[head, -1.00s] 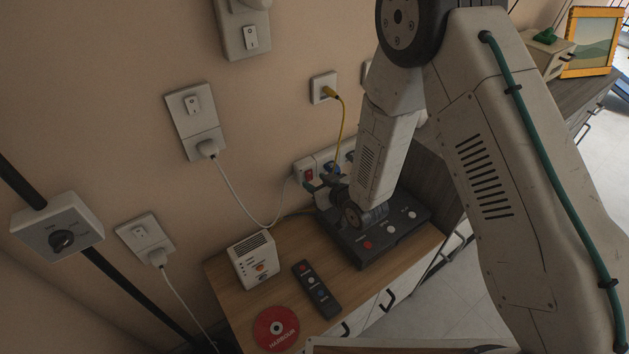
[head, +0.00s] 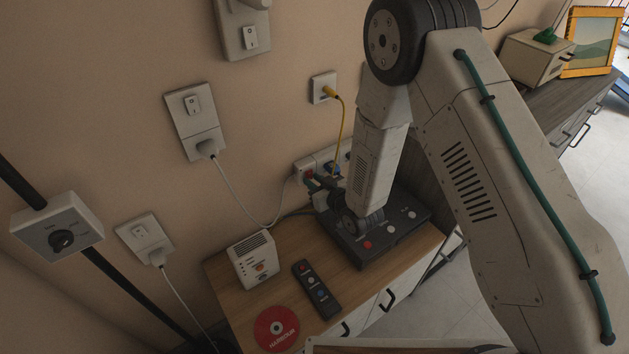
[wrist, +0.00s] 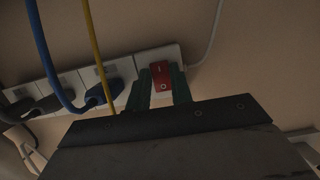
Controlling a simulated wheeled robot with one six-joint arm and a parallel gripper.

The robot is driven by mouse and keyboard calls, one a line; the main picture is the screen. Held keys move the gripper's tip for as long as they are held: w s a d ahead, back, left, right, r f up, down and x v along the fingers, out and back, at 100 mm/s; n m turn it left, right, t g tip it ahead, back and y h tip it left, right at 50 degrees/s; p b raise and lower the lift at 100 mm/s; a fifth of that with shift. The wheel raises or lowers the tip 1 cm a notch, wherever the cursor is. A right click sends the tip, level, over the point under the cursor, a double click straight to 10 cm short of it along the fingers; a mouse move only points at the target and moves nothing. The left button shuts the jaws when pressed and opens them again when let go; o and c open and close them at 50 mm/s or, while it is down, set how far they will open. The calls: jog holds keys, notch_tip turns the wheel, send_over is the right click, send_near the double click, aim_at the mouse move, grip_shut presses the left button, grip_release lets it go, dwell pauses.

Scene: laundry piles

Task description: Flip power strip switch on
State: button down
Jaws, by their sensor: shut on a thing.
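The white power strip (head: 322,158) is on the wall behind the cabinet top. Its red rocker switch (wrist: 161,73) is at the right end of the strip in the wrist view. In the head view the red switch (head: 308,174) is partly covered by my gripper (head: 314,185). In the wrist view my gripper (wrist: 163,88) has one green finger on each side of the switch, shut on it. A blue plug (wrist: 103,93) and dark plugs sit in the strip's sockets.
A dark box with red and white buttons (head: 367,256) lies under my wrist on the wooden cabinet top (head: 224,290). A white device (head: 253,259), a remote (head: 317,289) and a red disc (head: 277,328) lie nearby. A yellow cable (head: 343,120) hangs beside my arm.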

jog(key=shift+f+t+y, duration=0.2)
jog(key=shift+t+y, duration=0.2)
jog(key=shift+t, duration=0.1)
jog(key=c, duration=1.2)
grip_release()
jog(key=shift+c, duration=0.2)
jog(key=v, duration=0.7)
jog(key=shift+s+d, duration=0.25)
jog(key=shift+s, duration=0.1)
